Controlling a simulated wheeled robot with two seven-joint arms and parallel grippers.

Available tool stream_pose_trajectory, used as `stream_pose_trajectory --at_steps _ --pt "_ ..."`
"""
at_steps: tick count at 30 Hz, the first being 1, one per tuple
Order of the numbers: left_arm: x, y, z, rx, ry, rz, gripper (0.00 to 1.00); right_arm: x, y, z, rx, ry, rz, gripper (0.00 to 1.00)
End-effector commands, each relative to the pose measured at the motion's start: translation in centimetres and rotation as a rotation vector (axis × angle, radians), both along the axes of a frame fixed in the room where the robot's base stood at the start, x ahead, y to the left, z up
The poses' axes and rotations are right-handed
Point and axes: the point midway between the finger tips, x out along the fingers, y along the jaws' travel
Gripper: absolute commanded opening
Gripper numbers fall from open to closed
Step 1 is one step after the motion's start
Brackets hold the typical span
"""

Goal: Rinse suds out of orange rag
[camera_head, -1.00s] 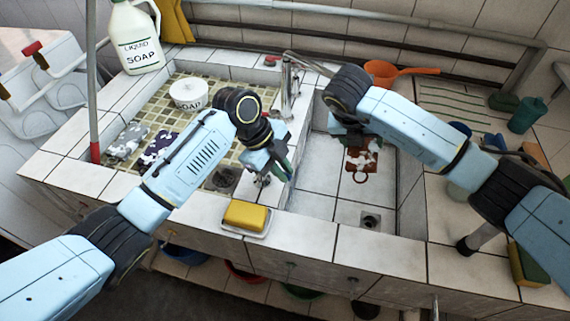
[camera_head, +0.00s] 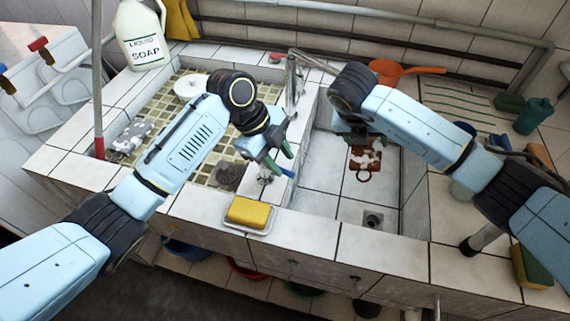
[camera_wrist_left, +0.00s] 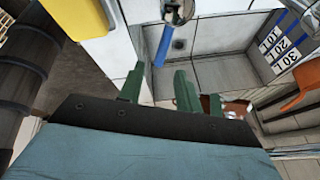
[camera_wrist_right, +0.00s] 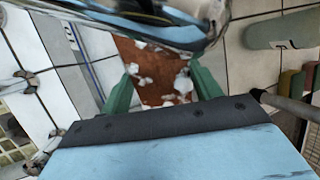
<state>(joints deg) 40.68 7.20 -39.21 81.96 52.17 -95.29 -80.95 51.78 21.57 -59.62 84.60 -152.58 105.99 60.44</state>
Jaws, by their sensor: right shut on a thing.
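The orange rag (camera_head: 364,160), reddish-brown with white suds, hangs in the right basin (camera_head: 322,190). It also shows between my right fingers in the right wrist view (camera_wrist_right: 155,75). My left gripper (camera_head: 283,158) is open beside the metal faucet (camera_head: 291,85), over the divider between the basins. A blue tap handle (camera_head: 288,173) is close to its fingertips. In the left wrist view this handle (camera_wrist_left: 164,45) lies just beyond the open fingers; I see no grip on it.
A yellow sponge (camera_head: 247,211) lies on a dish at the front edge. A liquid soap jug (camera_head: 141,38) stands at the back left. A grey patterned cloth (camera_head: 131,136) lies in the left basin. An orange ladle (camera_head: 390,70) is behind the right basin, whose front floor is clear.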

Motion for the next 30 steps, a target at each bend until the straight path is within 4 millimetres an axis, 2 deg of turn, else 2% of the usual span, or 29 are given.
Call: stream_pose_trajectory --at_steps 6,12,18,30 --pt "0.4 2.1 4.5 0.001 -0.005 0.001 0.34 0.0 0.0 0.0 0.0 0.0 0.0 0.4" --pt "0.5 3.4 7.1 0.001 -0.001 0.002 0.34 0.0 0.0 0.0 0.0 0.0 0.0 0.4" --pt "0.5 3.7 8.0 0.001 0.001 0.0 0.34 0.0 0.0 0.0 0.0 0.0 0.0 0.4" --pt "0.5 3.7 8.0 0.001 0.001 0.001 0.34 0.0 0.0 0.0 0.0 0.0 0.0 0.4"
